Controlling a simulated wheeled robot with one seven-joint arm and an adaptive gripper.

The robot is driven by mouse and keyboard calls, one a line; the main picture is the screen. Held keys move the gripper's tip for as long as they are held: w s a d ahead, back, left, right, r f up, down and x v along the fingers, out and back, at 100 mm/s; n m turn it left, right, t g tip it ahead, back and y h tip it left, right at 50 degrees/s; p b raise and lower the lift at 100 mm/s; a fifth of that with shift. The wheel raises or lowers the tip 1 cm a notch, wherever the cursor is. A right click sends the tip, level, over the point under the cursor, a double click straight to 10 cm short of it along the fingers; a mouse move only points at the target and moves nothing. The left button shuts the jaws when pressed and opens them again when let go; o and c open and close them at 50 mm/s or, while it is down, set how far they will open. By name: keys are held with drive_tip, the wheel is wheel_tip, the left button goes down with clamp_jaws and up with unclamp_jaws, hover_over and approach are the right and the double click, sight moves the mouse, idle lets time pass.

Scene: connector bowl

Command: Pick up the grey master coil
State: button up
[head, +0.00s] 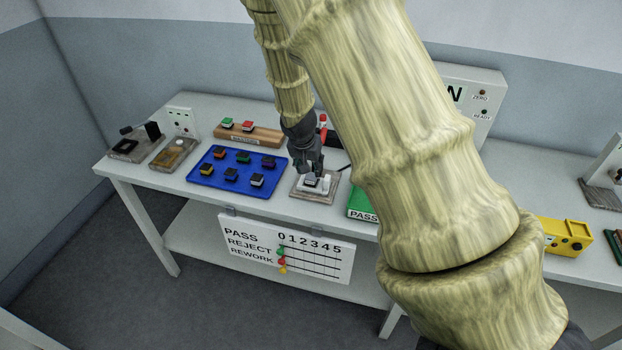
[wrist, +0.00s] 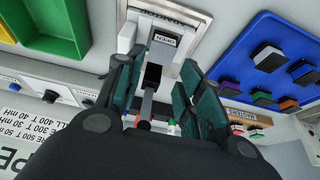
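A small coil with a dark top and grey body (head: 311,181) sits in a fixture (head: 301,197) at the middle of the bench. I take it for the grey master coil. In the wrist view its dark block (wrist: 152,76) shows between my fingers, in front of the pale fixture (wrist: 186,45) with a small label. My gripper (head: 309,170) points down right over the fixture. In the wrist view my gripper (wrist: 157,85) has its fingers apart, one on each side of the block. I cannot see finger contact; the lower part is hidden.
A blue tray (head: 207,182) of several coloured coils lies left of the fixture. Behind it, a wooden rack (head: 262,138) holds a green and a red coil. A green PASS bin (head: 361,203) stands close on the right. My arm hides much of the bench's right half.

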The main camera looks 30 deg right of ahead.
sight(311, 175)
drive_tip(key=shift+p+x, duration=1.15)
drive_tip(key=shift+x, duration=1.8)
drive_tip(key=shift+s+a, duration=0.15)
drive_tip(key=c, duration=0.7)
drive_tip(key=shift+r, duration=0.1)
